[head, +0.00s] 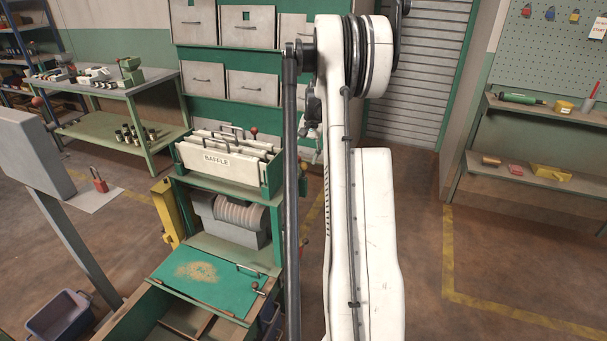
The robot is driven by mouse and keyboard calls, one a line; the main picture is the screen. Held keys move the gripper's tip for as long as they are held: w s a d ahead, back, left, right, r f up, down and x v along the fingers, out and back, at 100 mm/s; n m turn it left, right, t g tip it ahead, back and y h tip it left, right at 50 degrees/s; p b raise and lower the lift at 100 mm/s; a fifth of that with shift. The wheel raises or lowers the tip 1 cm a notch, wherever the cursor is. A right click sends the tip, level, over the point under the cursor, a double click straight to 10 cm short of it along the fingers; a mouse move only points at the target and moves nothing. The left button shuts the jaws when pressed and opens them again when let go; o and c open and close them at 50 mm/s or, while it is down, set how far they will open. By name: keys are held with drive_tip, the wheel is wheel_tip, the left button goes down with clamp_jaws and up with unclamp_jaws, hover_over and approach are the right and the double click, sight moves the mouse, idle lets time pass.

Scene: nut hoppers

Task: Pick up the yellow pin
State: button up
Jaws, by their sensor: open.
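I cannot make out a yellow pin in the head view. My white arm stands across the middle of the picture and hides what is behind it. Part of my gripper (314,154) shows small beside the left edge of the arm, in front of the green cabinet. It is open, with its fingers mostly hidden, and I see nothing held in it. The green machine has a bin of upright plates labelled BAFFLE (222,160) and a ribbed grey roller (240,214). A green tray (212,281) with tan crumbs lies below.
A yellow post (167,212) stands left of the machine. A green workbench (115,95) is at the back left, a grey-blue bin (60,316) at the front left. A shelf (545,180) holding yellow items is on the right wall. The floor at right is clear.

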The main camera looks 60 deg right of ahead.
sight(304, 163)
drive_tip(key=f, duration=0.5)
drive_tip(key=shift+w, duration=0.3)
drive_tip(key=shift+c, duration=0.4)
clamp_jaws()
